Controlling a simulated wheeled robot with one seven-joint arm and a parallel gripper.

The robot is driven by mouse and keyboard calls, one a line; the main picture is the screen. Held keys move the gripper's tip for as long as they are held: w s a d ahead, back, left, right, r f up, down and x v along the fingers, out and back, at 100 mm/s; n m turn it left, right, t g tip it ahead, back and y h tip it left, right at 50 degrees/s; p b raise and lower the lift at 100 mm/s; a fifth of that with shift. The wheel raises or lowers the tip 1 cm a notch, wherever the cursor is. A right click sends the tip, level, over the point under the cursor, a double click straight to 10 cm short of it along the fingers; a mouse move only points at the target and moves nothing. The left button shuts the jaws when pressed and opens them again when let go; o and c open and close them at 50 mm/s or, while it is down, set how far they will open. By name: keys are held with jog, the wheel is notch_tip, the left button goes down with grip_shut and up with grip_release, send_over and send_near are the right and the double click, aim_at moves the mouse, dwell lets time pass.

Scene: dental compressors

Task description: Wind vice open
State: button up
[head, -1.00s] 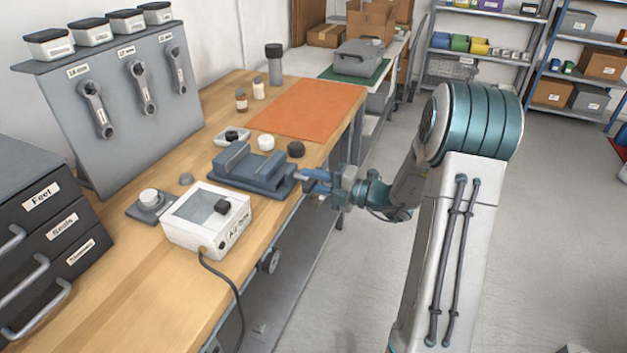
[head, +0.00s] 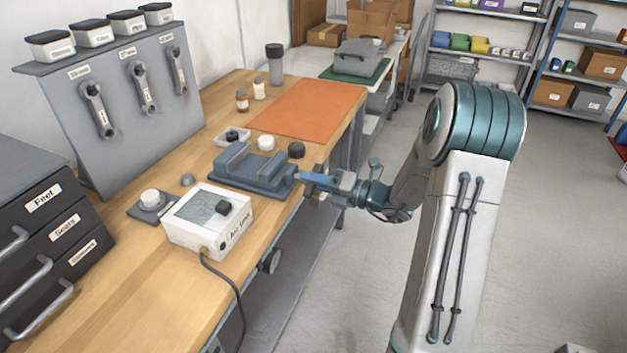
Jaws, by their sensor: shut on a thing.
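The grey-blue vice (head: 253,171) sits on the wooden bench near its front edge, in the head view. Its two jaws stand apart with a gap between them. Its screw and handle end points right over the bench edge. My gripper (head: 309,181) is at that end, level with the vice, and is shut on the vice handle. The fingers cover most of the handle, so its angle is hard to tell.
A white box with a window (head: 208,220) stands just in front of the vice, its cable hanging off the bench. A black knob (head: 296,149), a white jar (head: 265,143) and a small tray (head: 232,137) lie close behind. An orange mat (head: 308,108) lies farther back.

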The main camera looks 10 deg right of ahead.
jog(key=n+b, duration=0.1)
jog(key=n, duration=0.2)
jog(key=shift+f+n, duration=0.1)
jog(key=shift+n, duration=0.2)
jog(key=n+b, duration=0.1)
jog(key=n, duration=0.2)
jog(key=shift+n, duration=0.3)
jog(key=n+b, duration=0.3)
jog(key=shift+f+n, duration=0.1)
jog(key=shift+n, duration=0.3)
jog(key=n+b, duration=0.3)
jog(key=shift+n, duration=0.3)
jog(key=n+b, duration=0.4)
jog(key=b, duration=0.1)
jog(key=shift+f+n, duration=0.15)
jog(key=shift+n, duration=0.15)
jog(key=n+b, duration=0.3)
jog(key=b, duration=0.1)
jog(key=n+b, duration=0.3)
jog(key=b, duration=0.1)
jog(key=shift+n+b, duration=0.8)
jog(key=shift+b, duration=0.2)
jog(key=shift+r+n+b, duration=0.3)
jog(key=shift+n+b, duration=1.1)
jog(key=shift+b, duration=0.55)
